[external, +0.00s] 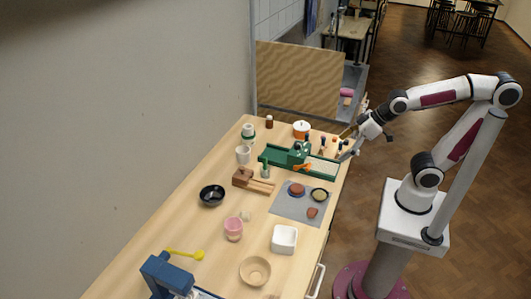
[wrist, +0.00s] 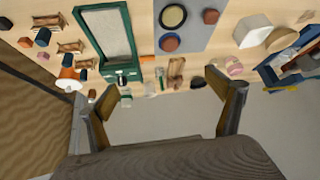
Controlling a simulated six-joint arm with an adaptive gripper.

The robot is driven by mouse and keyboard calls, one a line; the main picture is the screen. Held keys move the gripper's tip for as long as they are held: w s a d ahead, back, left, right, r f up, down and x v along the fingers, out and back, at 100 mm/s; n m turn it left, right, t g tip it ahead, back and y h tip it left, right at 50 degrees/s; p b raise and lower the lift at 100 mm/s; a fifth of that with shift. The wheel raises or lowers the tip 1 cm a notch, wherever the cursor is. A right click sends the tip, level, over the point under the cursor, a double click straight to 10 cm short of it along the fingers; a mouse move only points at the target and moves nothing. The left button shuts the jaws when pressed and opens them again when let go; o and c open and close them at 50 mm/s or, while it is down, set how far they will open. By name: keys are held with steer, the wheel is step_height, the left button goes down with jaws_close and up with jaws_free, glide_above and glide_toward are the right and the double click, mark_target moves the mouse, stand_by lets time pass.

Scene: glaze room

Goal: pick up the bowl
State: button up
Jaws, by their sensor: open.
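A tan round bowl (external: 255,270) sits on the near end of the table in the external view. In the wrist view, the tan bowl (wrist: 282,38) shows at the upper right, beside a white square dish (wrist: 253,30). A black bowl (external: 212,195) stands near the table's left edge; it also shows small in the wrist view (wrist: 198,82). My gripper (external: 346,143) is open and empty at the far right edge of the table, well away from both bowls. In the wrist view its two fingers (wrist: 160,92) are spread apart with nothing held between them.
A green tray (external: 327,167), a grey mat (external: 288,210) with small items, a pink cup (external: 233,229) and a white square dish (external: 285,239) stand between my gripper and the tan bowl. A blue device (external: 166,274) is at the near left. The wall borders the left side.

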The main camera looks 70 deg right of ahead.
steer(key=w+a+f+n+t+y, duration=0.1)
steer(key=w+a+f+n+y, duration=0.1)
steer(key=w+a, duration=0.8)
steer(key=n+t+y, duration=0.1)
steer(key=n+y, duration=0.2)
steer(key=y, duration=0.1)
glide_above(270, 266)
steer(key=w+d, duration=0.3)
steer(key=d, duration=1.1)
steer(key=f, duration=0.8)
steer(key=shift+s+a, duration=0.25)
steer(key=s+a+f+y, duration=0.1)
steer(key=a+f, duration=0.1)
steer(key=a, duration=0.2)
steer(key=s+a+f+n, duration=0.1)
steer(key=s+a+f, duration=0.1)
steer(key=a, duration=0.1)
steer(key=s+a+f+n+y, duration=0.1)
steer(key=a+f, duration=0.1)
steer(key=a, duration=0.2)
steer(key=shift+s+a+f+y, duration=0.15)
steer(key=shift+a+f+y, duration=0.15)
steer(key=shift+a+f, duration=0.1)
steer(key=shift+x, duration=1.25)
steer(key=shift+d, duration=0.1)
